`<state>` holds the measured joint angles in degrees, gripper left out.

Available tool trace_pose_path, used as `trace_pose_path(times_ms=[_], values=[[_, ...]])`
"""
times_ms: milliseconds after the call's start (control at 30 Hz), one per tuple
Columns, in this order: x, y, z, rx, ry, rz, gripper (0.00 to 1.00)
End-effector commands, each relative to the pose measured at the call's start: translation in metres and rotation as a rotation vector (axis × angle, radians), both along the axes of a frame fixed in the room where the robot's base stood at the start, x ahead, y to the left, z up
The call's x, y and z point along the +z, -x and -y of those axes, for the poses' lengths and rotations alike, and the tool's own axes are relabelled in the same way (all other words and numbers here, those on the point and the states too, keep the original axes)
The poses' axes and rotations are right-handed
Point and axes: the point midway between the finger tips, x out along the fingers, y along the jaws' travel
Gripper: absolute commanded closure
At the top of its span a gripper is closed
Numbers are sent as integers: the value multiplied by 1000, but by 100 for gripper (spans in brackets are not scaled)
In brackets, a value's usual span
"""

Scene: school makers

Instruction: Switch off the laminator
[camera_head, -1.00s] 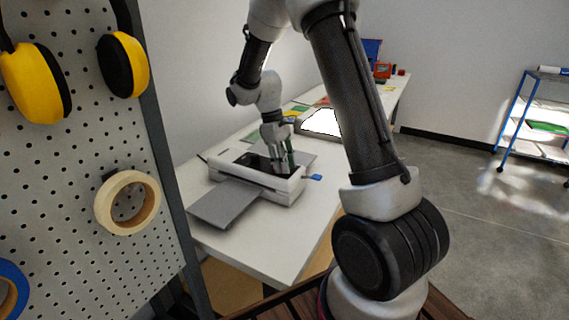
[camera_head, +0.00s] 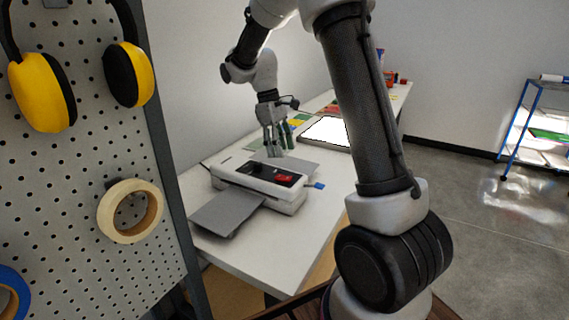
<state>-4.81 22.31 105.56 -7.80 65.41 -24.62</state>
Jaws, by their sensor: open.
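The laminator (camera_head: 230,180) is a white, low machine with a dark top panel, standing on the white table. A red switch (camera_head: 284,178) shows on the right part of its top panel. Whether it is on or off I cannot tell. A grey tray (camera_head: 227,208) sticks out at its front, and a grey sheet lies behind it. My gripper (camera_head: 275,152) points down, open and empty, above the back of the laminator and apart from the switch.
A pegboard (camera_head: 85,190) with yellow ear defenders (camera_head: 45,90) and a tape roll (camera_head: 130,210) stands close at left. A bright light panel (camera_head: 325,131) lies farther back on the table (camera_head: 265,240). A blue tab (camera_head: 319,185) sits at the laminator's right. A blue shelf (camera_head: 513,130) stands at right.

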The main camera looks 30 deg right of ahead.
Motion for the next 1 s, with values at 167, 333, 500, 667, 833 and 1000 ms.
trace_pose_path(times_ms=[167,333,500,667,833,1000], values=[[26,-6,-4,0,0,0,52],[35,-7,-5,1,0,-2,52],[35,-7,-5,1,0,-2,52],[35,-7,-5,1,0,-2,52],[35,-8,-5,-17,3,3,52],[11,17,-9,-163,10,13,52]])
